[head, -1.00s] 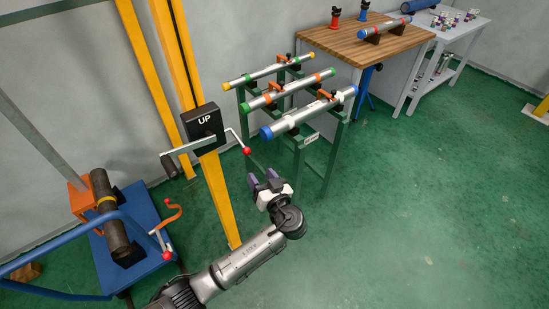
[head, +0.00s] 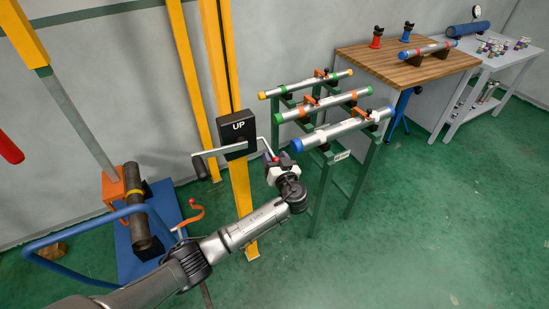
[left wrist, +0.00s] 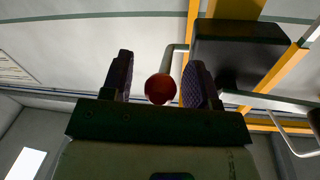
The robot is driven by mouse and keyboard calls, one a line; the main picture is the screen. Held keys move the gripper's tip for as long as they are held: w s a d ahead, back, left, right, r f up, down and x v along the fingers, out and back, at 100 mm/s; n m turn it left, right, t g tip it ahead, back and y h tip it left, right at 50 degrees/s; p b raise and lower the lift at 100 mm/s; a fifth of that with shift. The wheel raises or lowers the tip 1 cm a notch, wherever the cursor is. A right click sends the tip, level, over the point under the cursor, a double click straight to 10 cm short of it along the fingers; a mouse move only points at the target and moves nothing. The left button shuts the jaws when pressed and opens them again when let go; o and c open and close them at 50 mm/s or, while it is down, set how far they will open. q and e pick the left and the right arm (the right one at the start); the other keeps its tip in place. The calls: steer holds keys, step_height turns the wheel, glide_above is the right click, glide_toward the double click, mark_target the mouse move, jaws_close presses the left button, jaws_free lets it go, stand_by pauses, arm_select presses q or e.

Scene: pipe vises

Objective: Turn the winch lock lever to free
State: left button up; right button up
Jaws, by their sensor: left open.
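The winch is a black box marked UP (head: 238,133) on a yellow post, with a crank handle (head: 201,168) at its left. The lock lever (head: 264,143) is a thin bent metal rod at the box's right, ending in a red ball knob. My left gripper (head: 271,158) is at the knob. In the left wrist view, the red ball (left wrist: 160,89) sits between the two open purple-padded fingers of the left gripper (left wrist: 160,76). A gap shows on the ball's left; on the right it looks close to the finger, and contact cannot be told. My right gripper is out of view.
A green rack (head: 352,196) with several pipes stands just right of the gripper. A blue cart (head: 165,199) with a dark pipe (head: 138,205) stands at the left. A wooden bench (head: 400,66) is at the back right. The green floor at front right is clear.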

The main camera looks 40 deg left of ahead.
arm_select(q)
steer(key=shift+w+a, duration=0.15)
steer(key=shift+a, duration=0.15)
jaws_close()
stand_by(0.5)
